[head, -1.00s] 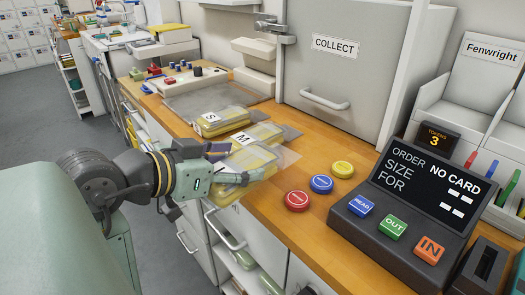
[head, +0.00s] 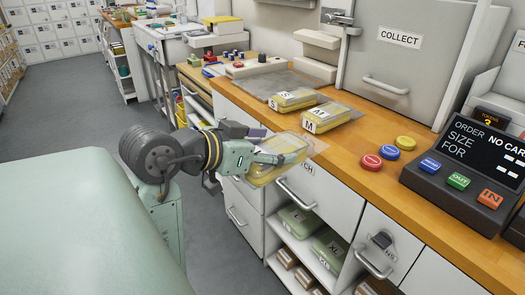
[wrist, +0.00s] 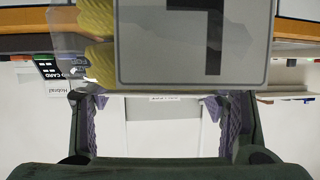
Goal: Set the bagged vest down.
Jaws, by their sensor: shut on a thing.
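My gripper (head: 276,158) is shut on a bagged vest (head: 290,142), a clear bag with yellow cloth inside. In the head view it is held at the counter's front edge, partly in front of the drawer fronts. I cannot tell whether it touches the edge. The wrist view shows the bag (wrist: 96,18) close up between the fingers, with a pale label (wrist: 150,45) bearing an upside-down L. Fingers hide part of the bag in the head view.
Red, blue and yellow buttons (head: 389,152) and an order console (head: 470,165) stand to the right. A COLLECT hatch (head: 400,60) is behind. Bare counter lies between M and the buttons.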

